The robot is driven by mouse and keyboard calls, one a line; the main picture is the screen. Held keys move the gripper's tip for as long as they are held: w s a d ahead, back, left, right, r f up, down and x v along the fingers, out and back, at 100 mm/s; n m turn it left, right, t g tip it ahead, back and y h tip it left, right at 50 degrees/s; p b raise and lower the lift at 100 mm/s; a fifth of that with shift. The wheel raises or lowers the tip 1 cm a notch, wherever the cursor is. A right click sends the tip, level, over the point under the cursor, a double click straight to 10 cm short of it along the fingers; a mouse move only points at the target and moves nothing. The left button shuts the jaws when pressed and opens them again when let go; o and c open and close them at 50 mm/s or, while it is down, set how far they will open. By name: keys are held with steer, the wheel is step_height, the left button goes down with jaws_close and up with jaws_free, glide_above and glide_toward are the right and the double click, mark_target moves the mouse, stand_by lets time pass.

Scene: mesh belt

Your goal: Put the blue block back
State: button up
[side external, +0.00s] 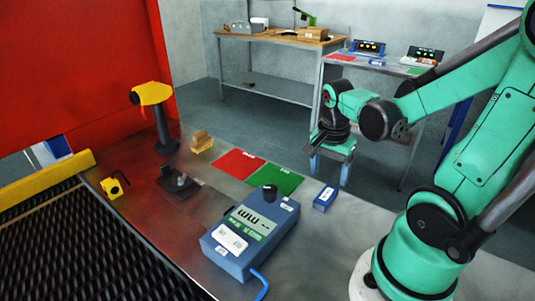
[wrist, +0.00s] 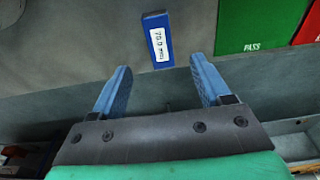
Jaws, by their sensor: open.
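The blue block (side external: 326,197) lies on the metal table to the right of the green mat. In the wrist view the blue block (wrist: 158,40) has a white label with small print and lies past the fingertips, between their lines. My gripper (side external: 331,165) hangs above and behind the block in the side view, apart from it. Its two blue fingers also show in the wrist view (wrist: 162,82), spread wide with nothing between them.
Red (side external: 238,164) and green (side external: 275,180) mats lie left of the block. A blue meter (side external: 250,232) with a cable stands in front. A yellow-brown block (side external: 202,143), a scanner (side external: 155,110) and a mesh belt (side external: 85,245) are farther left.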

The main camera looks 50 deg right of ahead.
mark_target(323, 198)
step_height(323, 198, up, 5)
steer(key=w+a+r+n+t, duration=0.1)
steer(key=w+a+n+t, duration=0.2)
steer(key=a+n, duration=0.3)
steer(key=w+a+n+t+y, duration=0.1)
steer(key=w+a+n+t, duration=0.2)
steer(key=n, duration=0.9)
steer(key=a+t, duration=0.1)
steer(key=a, duration=0.2)
steer(key=shift+w+a+r, duration=0.3)
steer(key=shift+w+r, duration=0.1)
